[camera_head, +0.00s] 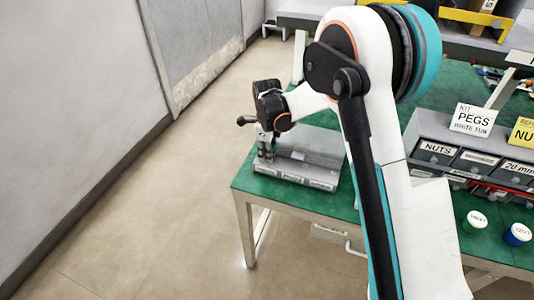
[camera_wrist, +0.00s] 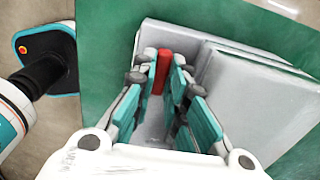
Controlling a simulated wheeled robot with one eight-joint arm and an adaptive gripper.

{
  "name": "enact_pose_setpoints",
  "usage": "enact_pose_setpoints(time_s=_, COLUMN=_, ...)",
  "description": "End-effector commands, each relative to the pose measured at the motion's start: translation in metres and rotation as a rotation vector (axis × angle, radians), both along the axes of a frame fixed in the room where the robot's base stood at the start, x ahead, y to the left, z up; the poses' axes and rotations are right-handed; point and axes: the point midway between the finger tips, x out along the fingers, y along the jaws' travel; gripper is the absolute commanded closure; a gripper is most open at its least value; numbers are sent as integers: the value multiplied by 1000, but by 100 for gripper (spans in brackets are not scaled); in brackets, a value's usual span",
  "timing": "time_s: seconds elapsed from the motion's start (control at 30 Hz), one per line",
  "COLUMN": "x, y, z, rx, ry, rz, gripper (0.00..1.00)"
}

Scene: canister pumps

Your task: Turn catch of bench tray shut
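The bench tray (camera_head: 317,158) is a low grey box with labels along its front, on the near left corner of the green table. In the wrist view its grey top (camera_wrist: 255,100) fills the middle and right. A red upright piece (camera_wrist: 163,70), which looks like the catch, stands between my fingertips. My gripper (camera_wrist: 164,62) points down over the tray's left end, one finger on each side of the red piece. I cannot tell whether both fingers touch it. In the head view my gripper (camera_head: 265,148) is small and hides the catch.
A grey drawer rack (camera_head: 465,148) with labels stands to the right on the table, behind my arm. Two small lidded jars (camera_head: 474,221) (camera_head: 517,234) stand in front of it. The floor left of the table (camera_head: 150,220) is clear up to the wall.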

Motion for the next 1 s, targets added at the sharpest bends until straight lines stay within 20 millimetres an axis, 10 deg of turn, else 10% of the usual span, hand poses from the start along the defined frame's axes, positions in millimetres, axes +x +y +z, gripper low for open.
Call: enact_pose_setpoints(time_s=1.0, x=0, y=0, z=0, rx=0, ry=-1, rz=517, gripper=100)
